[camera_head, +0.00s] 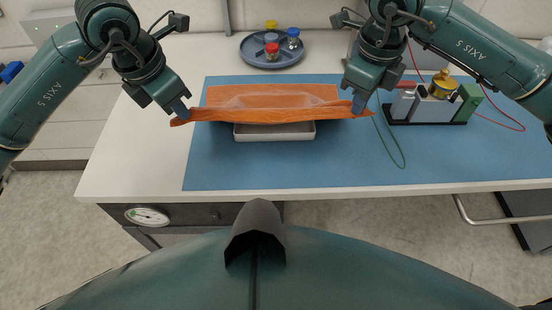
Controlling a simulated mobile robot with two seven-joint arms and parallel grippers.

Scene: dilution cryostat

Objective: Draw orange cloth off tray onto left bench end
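The orange cloth (265,108) is stretched between my two grippers, draped over a shallow light-coloured tray (275,136). Only the tray's front wall and edge show below the cloth. My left gripper (183,115) is at the cloth's front left corner and appears shut on it. My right gripper (359,106) is at the front right corner and appears shut on it. Something pale or sheer shows along the middle of the cloth. The white bench (130,155) has its bare left end to the left of the blue mat (240,172).
A round dark tray (256,60) with several small capped containers stands behind the cloth. A rack (432,105) with a brass part and green block stands right, with red and green cables (393,148) near it. The bench's left end is clear.

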